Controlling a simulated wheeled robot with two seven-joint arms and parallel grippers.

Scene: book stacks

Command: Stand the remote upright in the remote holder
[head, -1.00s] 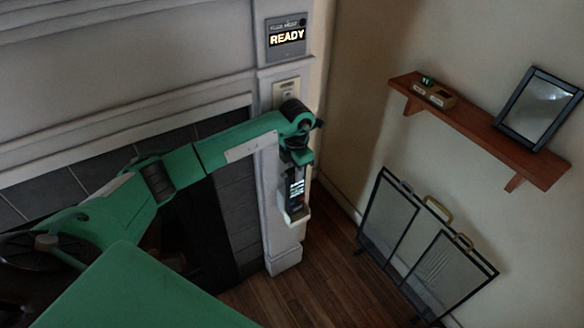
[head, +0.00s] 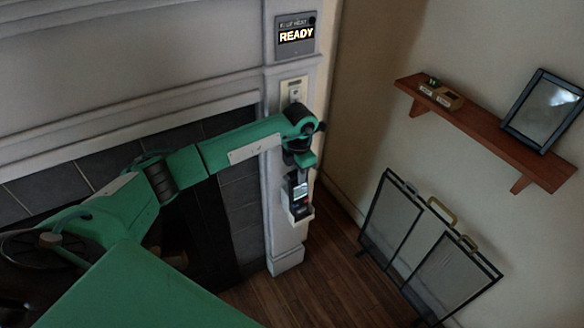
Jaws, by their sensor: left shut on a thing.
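The remote (head: 301,191) is a dark, slim handset with a pale lit screen. It hangs roughly upright, slightly tilted, below my left gripper (head: 299,172) at the white pillar. My left gripper points down and is shut on its upper end. The small white remote holder (head: 299,217) is fixed low on the pillar, directly below the remote. The remote's lower end overlaps the holder's top in the picture; I cannot tell whether it is inside or in front. My right gripper is not in view.
A panel (head: 296,35) reading READY and a pale wall plate (head: 294,91) are on the pillar above. A wooden shelf (head: 470,125) carries a small box (head: 440,95) and a frame (head: 543,110). A folding screen (head: 425,245) stands on the floor at right.

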